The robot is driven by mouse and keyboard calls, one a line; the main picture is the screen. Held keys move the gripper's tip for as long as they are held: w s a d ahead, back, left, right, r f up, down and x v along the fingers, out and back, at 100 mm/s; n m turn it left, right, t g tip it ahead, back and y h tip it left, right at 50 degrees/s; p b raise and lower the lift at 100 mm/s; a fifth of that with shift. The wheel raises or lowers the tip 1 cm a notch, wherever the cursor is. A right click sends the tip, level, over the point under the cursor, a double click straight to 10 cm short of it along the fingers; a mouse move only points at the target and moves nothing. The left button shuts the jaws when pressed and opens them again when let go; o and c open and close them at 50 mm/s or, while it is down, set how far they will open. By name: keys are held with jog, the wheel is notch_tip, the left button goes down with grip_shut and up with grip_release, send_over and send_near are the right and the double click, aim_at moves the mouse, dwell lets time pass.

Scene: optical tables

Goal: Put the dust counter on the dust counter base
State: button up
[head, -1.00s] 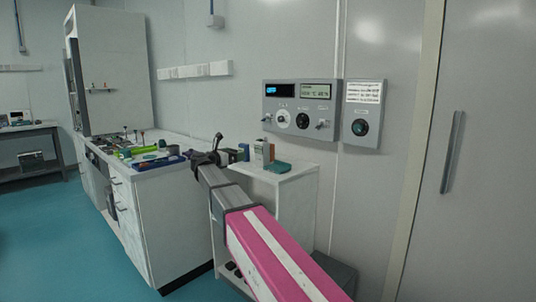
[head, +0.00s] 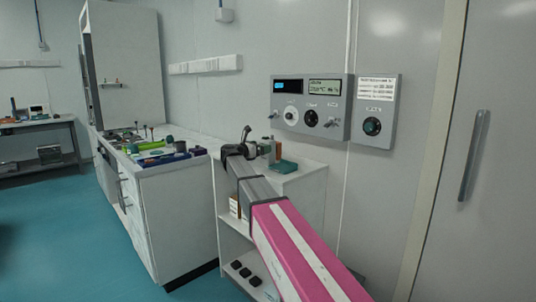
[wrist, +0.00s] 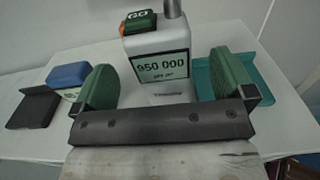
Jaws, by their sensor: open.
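The dust counter (wrist: 160,65) is a pale upright box with a "950 000" display, an orange-and-green top piece and a grey stub. It stands on the white bench top, beyond my gripper in the wrist view. My gripper (wrist: 163,88) is open, its green-padded fingers left and right of the counter's lower front, with a visible gap on each side. In the head view my gripper (head: 246,138) hides part of that bench top. A teal tray with raised edges, apparently the dust counter base (wrist: 264,80), lies right of the counter, partly behind the right finger; it also shows in the head view (head: 284,166).
The white bench (head: 301,185) stands against the wall below a control panel (head: 310,105). A larger bench to its left holds several tools. The floor is clear.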

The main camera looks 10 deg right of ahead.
jog(key=shift+x, duration=2.6)
jog(key=shift+r, duration=0.2)
jog(key=c, duration=1.4)
